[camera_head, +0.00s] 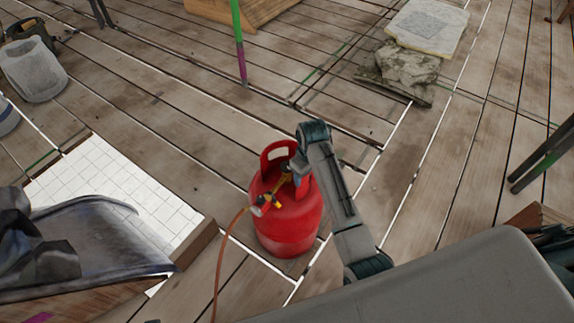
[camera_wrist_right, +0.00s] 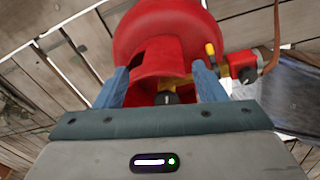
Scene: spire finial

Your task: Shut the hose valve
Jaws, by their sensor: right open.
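A red gas cylinder (camera_head: 290,226) stands upright on the plank floor, with a brass valve (camera_head: 283,179) inside its collar. A hose fitting with red and yellow parts (camera_head: 268,202) hangs at its left side, and an orange hose (camera_head: 230,236) runs down from it. My right gripper (camera_head: 291,176) reaches over the collar from the right. In the right wrist view its blue fingers (camera_wrist_right: 160,72) are open around the collar opening, with a dark knob (camera_wrist_right: 167,97) between them. A yellow lever (camera_wrist_right: 210,49) on the red fitting (camera_wrist_right: 241,66) lies outside the fingers. My left gripper is out of view.
A white tiled panel (camera_head: 112,184) with a wooden edge lies left of the cylinder. A green and purple pole (camera_head: 239,45) stands behind.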

